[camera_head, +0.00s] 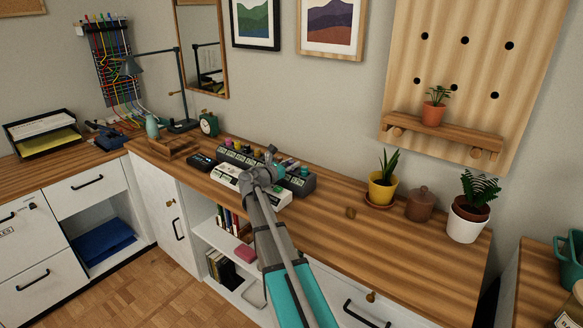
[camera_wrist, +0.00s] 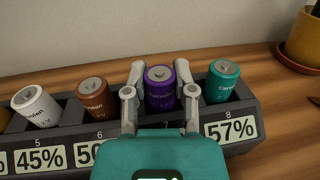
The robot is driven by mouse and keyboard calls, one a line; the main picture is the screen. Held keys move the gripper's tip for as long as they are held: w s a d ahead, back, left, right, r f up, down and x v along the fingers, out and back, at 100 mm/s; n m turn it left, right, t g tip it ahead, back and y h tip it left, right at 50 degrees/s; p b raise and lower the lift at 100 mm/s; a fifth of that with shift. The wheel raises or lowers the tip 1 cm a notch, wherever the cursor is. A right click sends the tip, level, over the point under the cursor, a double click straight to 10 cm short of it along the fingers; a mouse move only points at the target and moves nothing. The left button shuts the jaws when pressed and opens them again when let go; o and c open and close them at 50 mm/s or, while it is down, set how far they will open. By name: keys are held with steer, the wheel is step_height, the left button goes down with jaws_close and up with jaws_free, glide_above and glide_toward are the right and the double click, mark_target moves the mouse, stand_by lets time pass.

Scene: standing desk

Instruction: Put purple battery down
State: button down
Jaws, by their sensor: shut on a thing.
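The purple battery (camera_wrist: 160,94) stands upright in the wrist view, in line with slot 7 of the dark battery rack (camera_wrist: 248,113). My gripper (camera_wrist: 161,72) has a grey finger on each side of it and is shut on it. Its top sits about level with the row of neighbouring batteries. Its lower end is hidden, so I cannot tell how deep it sits in the slot. In the head view, my gripper (camera_head: 270,159) is over the rack (camera_head: 298,183), and the purple battery cannot be made out clearly.
A brown battery (camera_wrist: 96,101) stands to the left and a teal battery (camera_wrist: 222,82) to the right, both close to my fingers. A white battery (camera_wrist: 37,108) is further left. A yellow plant pot (camera_head: 382,190) stands right of the rack; the wooden desktop (camera_head: 325,215) between is mostly clear.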

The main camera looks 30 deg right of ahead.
steer(key=shift+f, duration=0.1)
steer(key=shift+c, duration=2.2)
jaws_free()
steer(key=shift+r, duration=0.25)
steer(key=v, duration=1.2)
steer(key=shift+f, duration=0.1)
